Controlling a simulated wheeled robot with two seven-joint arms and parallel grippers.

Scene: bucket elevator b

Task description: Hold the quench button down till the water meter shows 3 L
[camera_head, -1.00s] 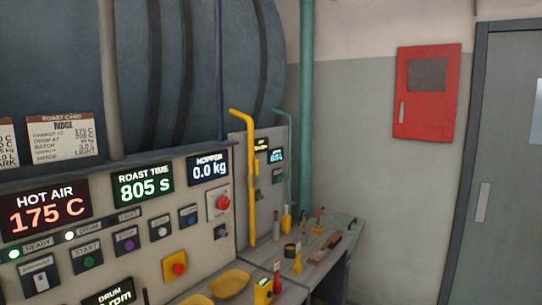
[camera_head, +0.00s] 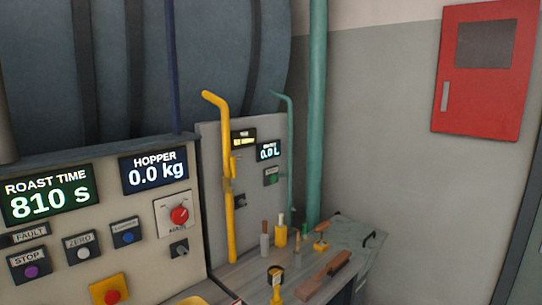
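The water meter (camera_head: 268,151) is a small display on the grey side panel, and it reads 0.0 L. Below it on the same panel is a small labelled button box (camera_head: 271,176) with a green button; its lettering is too small to read, so I cannot confirm that it is the quench button. The button's face shows uncovered, and nothing touches it.
A yellow pipe (camera_head: 229,225) stands left of the button box, a thin teal pipe (camera_head: 290,150) right of it. A bench (camera_head: 215,275) below holds several hand tools. The main panel (camera_head: 140,235) reads roast time 810 s, hopper 0.0 kg. A red cabinet (camera_head: 487,70) hangs right.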

